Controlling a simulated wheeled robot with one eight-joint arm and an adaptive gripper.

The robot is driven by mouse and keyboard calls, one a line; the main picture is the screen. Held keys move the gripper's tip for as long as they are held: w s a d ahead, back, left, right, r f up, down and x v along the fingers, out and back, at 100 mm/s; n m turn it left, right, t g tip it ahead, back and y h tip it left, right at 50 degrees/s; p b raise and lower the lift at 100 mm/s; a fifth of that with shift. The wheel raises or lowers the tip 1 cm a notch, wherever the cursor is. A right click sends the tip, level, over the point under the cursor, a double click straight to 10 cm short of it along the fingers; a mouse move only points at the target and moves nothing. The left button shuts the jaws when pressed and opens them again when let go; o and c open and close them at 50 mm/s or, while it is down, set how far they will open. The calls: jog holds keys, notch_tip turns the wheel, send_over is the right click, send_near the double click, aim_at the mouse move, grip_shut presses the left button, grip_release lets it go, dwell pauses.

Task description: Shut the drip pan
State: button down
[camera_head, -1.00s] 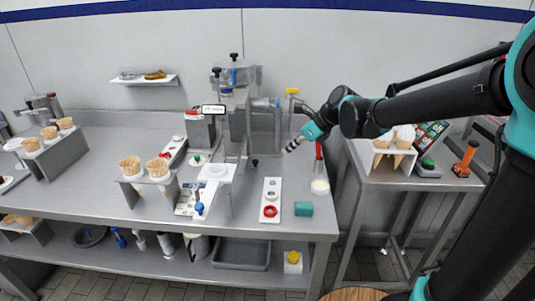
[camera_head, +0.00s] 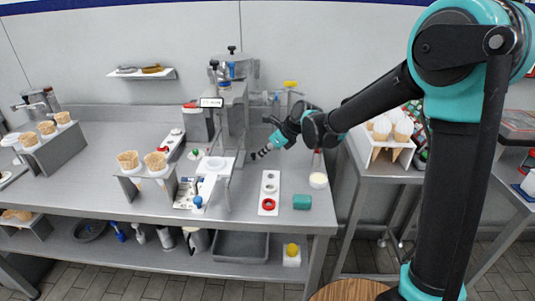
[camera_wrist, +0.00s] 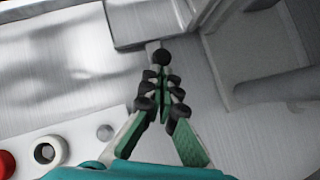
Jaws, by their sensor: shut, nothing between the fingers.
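The grey machine (camera_head: 233,120) stands on the steel counter. In the wrist view a grey metal drawer-like part, which looks like the drip pan (camera_wrist: 138,24), sticks out at the top with a round black knob (camera_wrist: 161,57) on a short stem. How far it stands out from the machine I cannot tell. My gripper (camera_wrist: 161,78) is shut and empty, its fingertips right by the knob; whether they touch it I cannot tell. In the head view my gripper (camera_head: 256,155) is low at the machine's right side, and the knob is hidden or too small to tell.

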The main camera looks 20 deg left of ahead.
jog(key=shift+a, duration=0.15)
jog(key=shift+s+a, duration=0.1)
jog(key=shift+a, duration=0.95)
